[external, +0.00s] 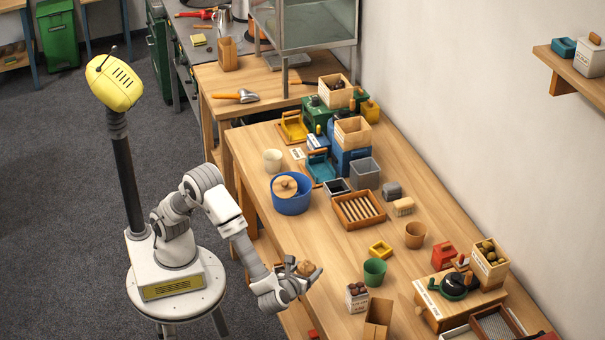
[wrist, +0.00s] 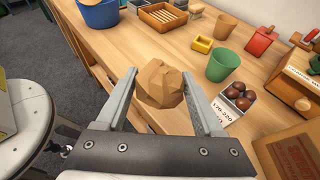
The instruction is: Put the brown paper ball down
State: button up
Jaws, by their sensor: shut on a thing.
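The brown paper ball (wrist: 160,84) is crumpled and faceted. It sits between the fingertips of my gripper (wrist: 163,90) in the wrist view, and the fingers are shut on it. In the external view, my gripper (external: 297,272) holds the ball (external: 306,268) near the front edge of the long wooden table (external: 330,250). The ball looks to be above the table edge; its exact height is hard to tell.
A green cup (external: 375,272), a white box of chestnuts (external: 357,297) and an open cardboard box (external: 378,318) stand right of my gripper. A blue bucket (external: 291,197) and a slatted wooden tray (external: 359,210) stand farther back. Bare tabletop lies between them.

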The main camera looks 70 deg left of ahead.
jog(key=shift+s+d, duration=0.3)
jog(key=shift+s, duration=0.2)
jog(key=shift+w+a+f, duration=0.1)
jog(key=shift+f, duration=0.05)
jog(key=b, duration=0.2)
send_over(328, 283)
notch_tip(328, 283, down, 7)
jog(key=shift+r, duration=0.15)
jog(key=shift+f+b, duration=0.7)
jog(key=shift+f, duration=1.25)
jog(key=shift+f, duration=0.15)
jog(key=o, duration=1.3)
